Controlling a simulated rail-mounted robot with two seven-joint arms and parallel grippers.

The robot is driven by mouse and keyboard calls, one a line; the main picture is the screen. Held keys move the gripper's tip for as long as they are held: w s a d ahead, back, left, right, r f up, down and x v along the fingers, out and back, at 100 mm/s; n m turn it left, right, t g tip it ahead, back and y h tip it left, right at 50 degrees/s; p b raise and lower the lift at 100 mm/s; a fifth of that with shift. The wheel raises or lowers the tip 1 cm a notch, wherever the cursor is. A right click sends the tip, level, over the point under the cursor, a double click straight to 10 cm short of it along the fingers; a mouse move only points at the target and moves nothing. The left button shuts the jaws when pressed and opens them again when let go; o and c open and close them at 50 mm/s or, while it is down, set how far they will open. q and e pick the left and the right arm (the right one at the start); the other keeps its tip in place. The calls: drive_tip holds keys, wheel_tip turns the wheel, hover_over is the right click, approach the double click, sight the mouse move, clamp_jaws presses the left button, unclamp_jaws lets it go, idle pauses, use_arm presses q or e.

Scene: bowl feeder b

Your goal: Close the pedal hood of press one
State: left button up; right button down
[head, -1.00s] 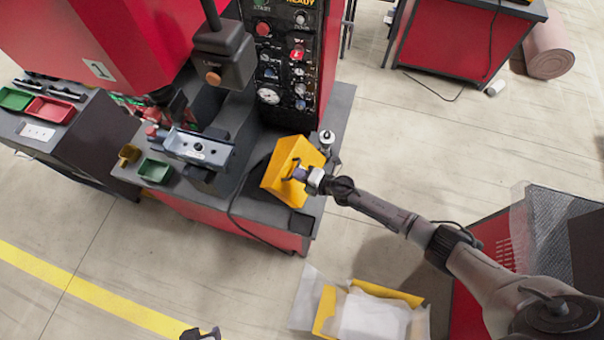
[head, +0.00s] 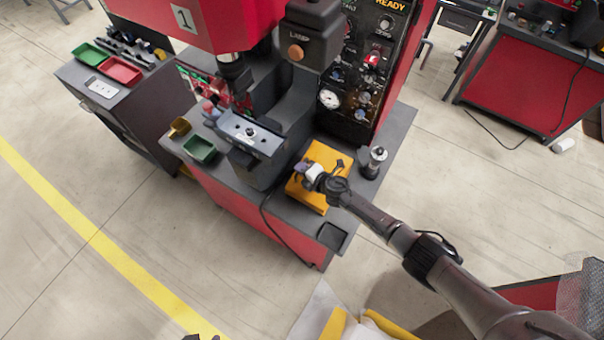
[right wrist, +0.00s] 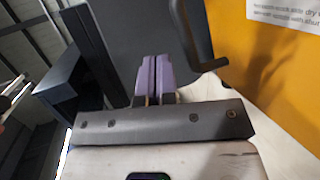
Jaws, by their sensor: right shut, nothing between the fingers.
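Press one, the red machine marked "1" (head: 184,19), stands on a dark table. Its yellow pedal hood (head: 309,196) sits on the table's right part, lying low with its broad face up. My right gripper (head: 304,171) is over the hood and hides part of it. Its purple fingers (right wrist: 153,79) are shut with nothing between them. In the right wrist view the hood's yellow panel (right wrist: 268,75) is at the right, and a dark bar handle (right wrist: 192,35) is just beyond the fingers. Only a dark sliver, perhaps my left gripper, shows at the head view's bottom edge.
A metal cylinder (head: 374,162) stands right of the hood. A green tray (head: 200,148) and a grey fixture (head: 249,136) are to the left. A black cable hangs over the table's front. An open carton (head: 372,328) is on the floor in front.

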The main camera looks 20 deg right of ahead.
drive_tip(key=shift+w+a+f+b, duration=0.5)
drive_tip(key=shift+w+f+b, duration=0.15)
drive_tip(key=shift+f, duration=0.1)
drive_tip(key=shift+s+r+p, duration=0.1)
drive_tip(key=shift+r+p, duration=0.5)
drive_tip(key=s+r+p, duration=0.4)
drive_tip(key=r+p, duration=0.4)
drive_tip(key=r, duration=0.4)
drive_tip(key=shift+a, duration=0.4)
